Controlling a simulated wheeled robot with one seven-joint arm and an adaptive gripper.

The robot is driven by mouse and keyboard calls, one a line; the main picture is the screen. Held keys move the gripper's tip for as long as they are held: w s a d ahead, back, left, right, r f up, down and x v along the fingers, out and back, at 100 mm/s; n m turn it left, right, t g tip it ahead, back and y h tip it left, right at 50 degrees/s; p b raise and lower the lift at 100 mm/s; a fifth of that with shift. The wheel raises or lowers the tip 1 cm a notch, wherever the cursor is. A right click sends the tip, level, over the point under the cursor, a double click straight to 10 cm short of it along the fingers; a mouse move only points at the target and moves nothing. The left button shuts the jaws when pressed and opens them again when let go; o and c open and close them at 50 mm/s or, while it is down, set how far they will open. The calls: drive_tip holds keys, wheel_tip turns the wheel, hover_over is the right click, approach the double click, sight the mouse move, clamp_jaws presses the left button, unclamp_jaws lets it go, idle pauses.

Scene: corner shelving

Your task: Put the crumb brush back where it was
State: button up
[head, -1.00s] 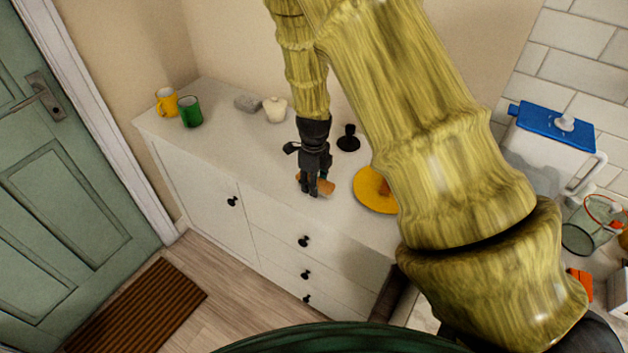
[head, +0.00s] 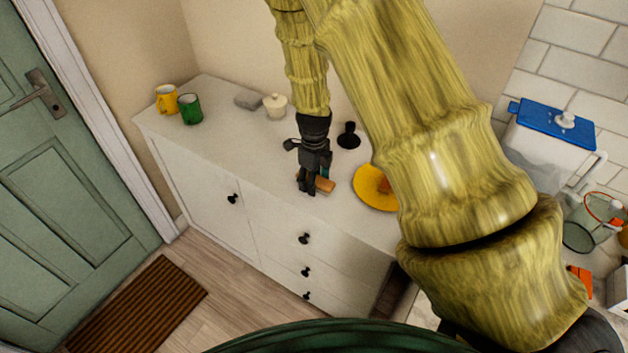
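A small tan-orange wooden piece, apparently the crumb brush (head: 325,185), shows at the fingertips of my gripper (head: 308,188). My gripper points down over the front part of the white cabinet top (head: 230,135). The fingers hide the brush's left part. I cannot tell whether they are closed on it or just beside it, or whether it touches the cabinet top.
A yellow plate (head: 368,190) with an orange item lies right of my gripper, partly behind my arm. A black holder (head: 349,137) stands behind. A white lidded pot (head: 275,106), grey block (head: 249,101), green mug (head: 190,109) and yellow mug (head: 166,99) stand farther left.

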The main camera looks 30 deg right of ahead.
wheel_tip(320, 180, up, 12)
drive_tip(key=b, duration=0.1)
drive_tip(key=shift+f+b, duration=0.15)
drive_tip(key=shift+b, duration=0.2)
